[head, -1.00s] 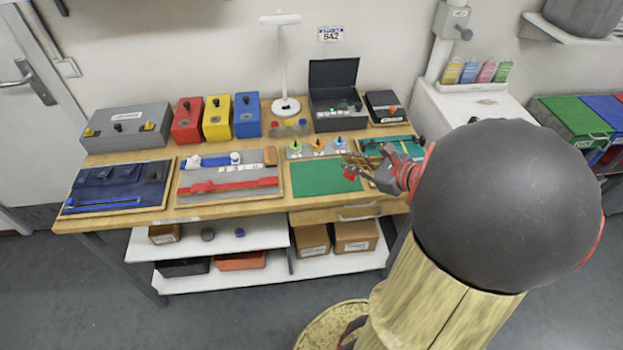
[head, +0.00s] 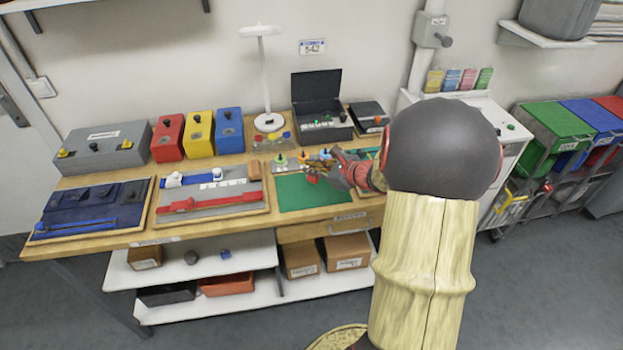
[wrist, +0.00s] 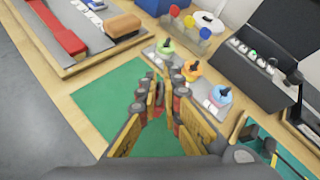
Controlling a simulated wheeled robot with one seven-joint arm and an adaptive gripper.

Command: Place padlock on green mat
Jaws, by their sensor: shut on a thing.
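The green mat (head: 300,199) lies flat on the workbench near its front edge. It also shows in the wrist view (wrist: 98,96), under and left of my fingers. My gripper (head: 317,171) is over the back right part of the mat, shut on a small red thing, seemingly the padlock (head: 312,179). In the wrist view the padlock (wrist: 158,112) is mostly hidden between the fingers (wrist: 157,92). I cannot tell whether it touches the mat or hangs just above it.
Green, orange and blue tagged pieces (wrist: 192,71) stand on a grey strip just behind the mat. An open black case (head: 322,122) and a lamp (head: 268,122) stand behind. The mat's front left is clear.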

